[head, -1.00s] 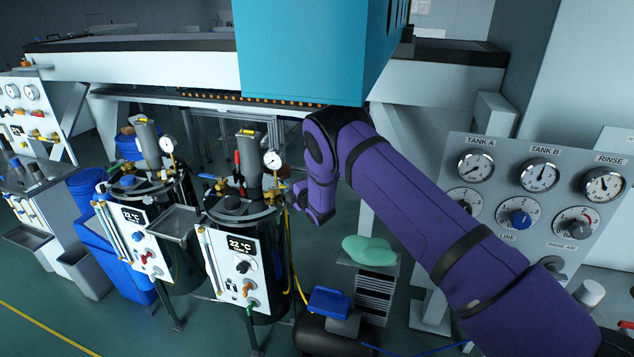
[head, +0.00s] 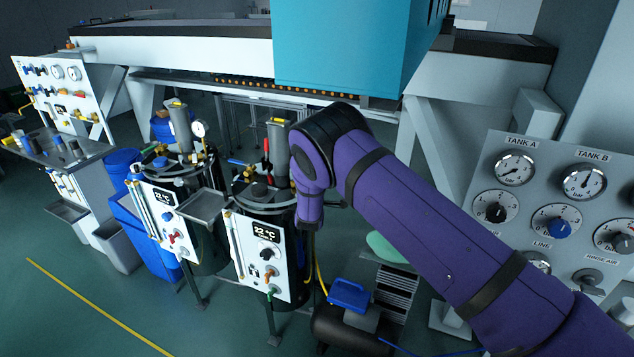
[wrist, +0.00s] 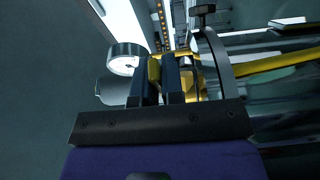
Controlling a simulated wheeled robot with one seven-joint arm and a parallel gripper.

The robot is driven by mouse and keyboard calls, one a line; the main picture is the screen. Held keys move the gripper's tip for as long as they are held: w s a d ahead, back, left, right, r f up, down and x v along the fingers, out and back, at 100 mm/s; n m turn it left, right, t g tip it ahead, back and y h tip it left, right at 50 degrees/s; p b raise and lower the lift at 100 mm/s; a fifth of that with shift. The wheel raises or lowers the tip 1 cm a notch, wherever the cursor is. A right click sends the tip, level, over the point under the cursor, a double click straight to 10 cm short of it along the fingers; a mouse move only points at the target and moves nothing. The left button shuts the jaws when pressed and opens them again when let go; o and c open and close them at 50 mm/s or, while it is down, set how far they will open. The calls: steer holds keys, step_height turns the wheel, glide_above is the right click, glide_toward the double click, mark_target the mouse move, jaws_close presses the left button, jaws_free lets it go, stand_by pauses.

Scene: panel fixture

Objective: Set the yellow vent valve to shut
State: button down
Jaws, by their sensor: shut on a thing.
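In the wrist view, my gripper (wrist: 156,75) has its two dark fingers closed on a yellow handle (wrist: 154,70), which I take to be the yellow vent valve. Only a small part of the handle shows between the fingers, so its setting cannot be read. A round gauge (wrist: 124,60) sits just left of the fingers. In the head view, my purple arm reaches to the right-hand black tank (head: 262,195); my gripper and the valve are hidden behind the arm there.
A second black tank (head: 177,168) stands to the left. A grey gauge panel (head: 510,215) is at the right. A turquoise box (head: 345,45) hangs over the arm. A blue-topped item (head: 349,295) sits low in front. The floor at front left is clear.

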steer(key=shift+s+f+h, duration=0.15)
steer(key=shift+h, duration=0.25)
steer(key=c, duration=1.2)
jaws_free()
steer(key=shift+c, duration=0.2)
steer(key=shift+y, duration=0.4)
